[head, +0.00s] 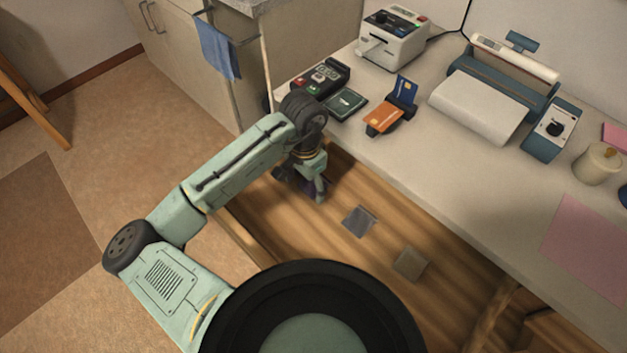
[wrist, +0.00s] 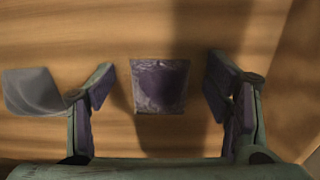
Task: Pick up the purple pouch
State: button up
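The purple pouch (wrist: 160,86) is a small, flat, shiny, dark purple square lying on a wooden surface. In the wrist view it lies between the two spread fingers of my gripper (wrist: 160,70), with clear wood on both sides of it. The fingers do not appear to touch it. In the head view my gripper (head: 303,186) points down over the wooden surface (head: 385,235), below the counter's front edge. There the arm and fingers hide most or all of the purple pouch.
A grey pouch (head: 359,221) lies close by, also at left in the wrist view (wrist: 33,90).

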jog(key=c, duration=1)
